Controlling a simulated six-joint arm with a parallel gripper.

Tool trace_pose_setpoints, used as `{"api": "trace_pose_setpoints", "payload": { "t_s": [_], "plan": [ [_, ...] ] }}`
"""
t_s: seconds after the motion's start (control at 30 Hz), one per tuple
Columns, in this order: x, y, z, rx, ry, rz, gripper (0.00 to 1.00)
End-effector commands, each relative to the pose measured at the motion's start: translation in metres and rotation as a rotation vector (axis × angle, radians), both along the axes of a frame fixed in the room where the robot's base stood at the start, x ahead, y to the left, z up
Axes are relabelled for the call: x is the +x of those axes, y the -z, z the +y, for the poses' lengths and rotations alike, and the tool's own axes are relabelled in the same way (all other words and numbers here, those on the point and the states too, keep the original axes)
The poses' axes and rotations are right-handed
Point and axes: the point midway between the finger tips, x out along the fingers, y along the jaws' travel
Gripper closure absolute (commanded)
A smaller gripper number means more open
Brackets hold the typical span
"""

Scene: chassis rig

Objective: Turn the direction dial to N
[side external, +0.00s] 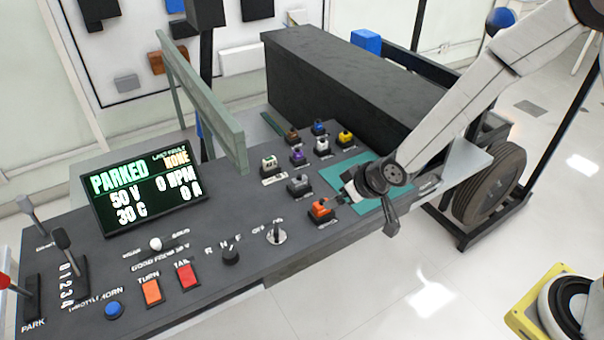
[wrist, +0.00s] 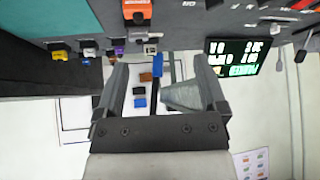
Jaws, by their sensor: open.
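The direction dial (side external: 231,252) is a small black knob on the grey console, with the letters R, N and F printed behind it. Its pointer is too small to read surely. In the wrist view I cannot make the dial out for certain. My gripper (side external: 366,203) is over the console's right end, beside the orange connector and well to the right of the dial. In the wrist view my gripper (wrist: 159,68) has its two fingers wide apart with nothing between them.
A toggle switch (side external: 276,234) stands just right of the dial. The orange TURN button (side external: 151,291) and red button (side external: 186,276) lie to its left. The lit display (side external: 142,187) reads PARKED. A green upright frame (side external: 203,100) rises behind. Several coloured connectors, including an orange one (side external: 321,210), stand near my gripper.

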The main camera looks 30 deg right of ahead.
Motion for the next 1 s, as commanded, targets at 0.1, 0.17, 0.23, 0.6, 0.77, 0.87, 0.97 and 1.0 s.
{"api": "trace_pose_setpoints", "payload": {
  "t_s": [0.1,0.17,0.23,0.6,0.77,0.87,0.97,1.0],
  "plan": [
    [0.016,0.017,0.032,0.024,-0.049,-0.069,0.09],
    [0.022,0.025,0.047,0.038,-0.071,-0.105,0.09],
    [0.028,0.034,0.065,0.056,-0.098,-0.149,0.09],
    [0.035,0.084,0.157,0.168,-0.230,-0.365,0.09],
    [0.028,0.100,0.183,0.211,-0.270,-0.434,0.09],
    [0.025,0.106,0.193,0.227,-0.285,-0.458,0.09],
    [0.024,0.108,0.197,0.236,-0.291,-0.473,0.09],
    [0.024,0.108,0.197,0.238,-0.292,-0.474,0.09]
  ]
}}
